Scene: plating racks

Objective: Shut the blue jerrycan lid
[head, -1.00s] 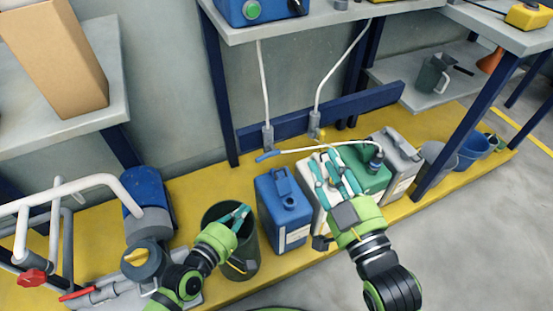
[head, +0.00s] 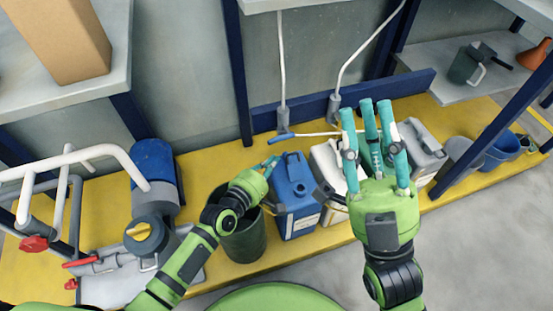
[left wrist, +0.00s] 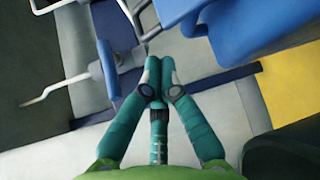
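The blue jerrycan (head: 298,213) stands upright on the yellow platform, between a dark green bin and a white jerrycan. A small round blue part, perhaps its lid (head: 301,188), shows on its top; I cannot tell whether it is shut. My left gripper (head: 271,162) is at the jerrycan's upper left edge. In the left wrist view the fingertips (left wrist: 158,66) meet with nothing between them, and the blue jerrycan (left wrist: 240,30) fills the upper right. My right gripper (head: 366,105) is raised, its fingers apart and empty, hiding part of the jerrycans behind.
The dark green bin (head: 243,238) stands below my left gripper. A white jerrycan (head: 327,160) and a grey jerrycan (head: 424,146) stand to the right. Hoses hang behind, with a blue-tipped nozzle (head: 283,137). A pump with pipes (head: 155,190) is at left.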

